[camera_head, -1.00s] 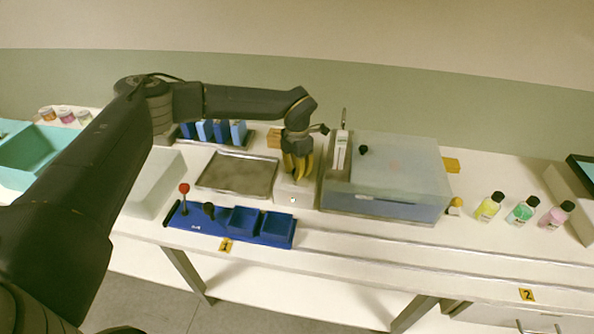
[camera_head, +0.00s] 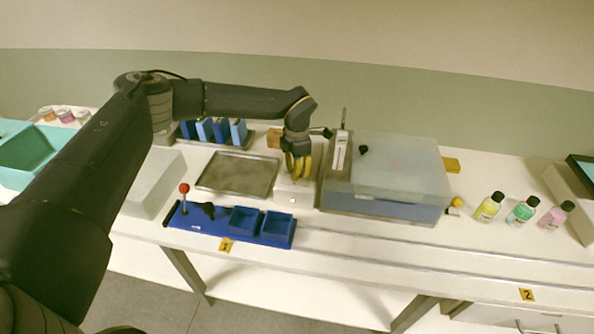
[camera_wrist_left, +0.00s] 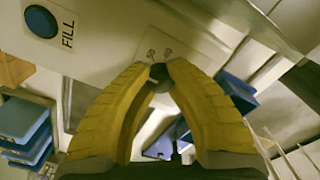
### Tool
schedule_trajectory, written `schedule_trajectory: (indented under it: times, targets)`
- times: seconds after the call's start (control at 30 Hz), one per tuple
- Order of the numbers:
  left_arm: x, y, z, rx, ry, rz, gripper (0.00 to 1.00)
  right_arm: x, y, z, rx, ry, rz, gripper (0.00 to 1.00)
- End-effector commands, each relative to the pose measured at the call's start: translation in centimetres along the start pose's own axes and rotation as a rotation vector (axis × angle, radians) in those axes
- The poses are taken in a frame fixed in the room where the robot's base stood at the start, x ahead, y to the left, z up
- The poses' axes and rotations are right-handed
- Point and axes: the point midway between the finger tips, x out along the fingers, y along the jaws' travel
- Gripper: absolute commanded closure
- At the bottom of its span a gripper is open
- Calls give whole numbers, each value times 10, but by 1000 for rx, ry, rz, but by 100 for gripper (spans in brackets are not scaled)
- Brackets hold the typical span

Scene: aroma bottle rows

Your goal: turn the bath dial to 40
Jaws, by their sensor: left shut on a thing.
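The bath (camera_head: 395,175) is a box with a translucent lid and a grey control housing at its left. A small white dial box (camera_head: 297,192) stands at the left of the bath. My left gripper (camera_head: 298,176) points down over this box, its yellow fingers shut on the dial. In the left wrist view the fingertips (camera_wrist_left: 161,75) close around the small dark dial knob (camera_wrist_left: 160,78). Printed numbers show beside it, too small to read surely. The dial's pointer is mostly hidden by the fingers. My right gripper is not in view.
A blue FILL button (camera_wrist_left: 41,21) is on the panel near the dial. A metal tray (camera_head: 238,175) and a blue lever base (camera_head: 190,216) with bins lie to the left. Several blue blocks stand behind the tray. Bottles (camera_head: 522,211) stand at the right.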

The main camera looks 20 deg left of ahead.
Motion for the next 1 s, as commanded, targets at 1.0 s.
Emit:
schedule_trajectory:
  times: [1.0]
  targets:
    - [-58, 1, 0, -1, -2, 2, 50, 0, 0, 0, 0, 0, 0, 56]
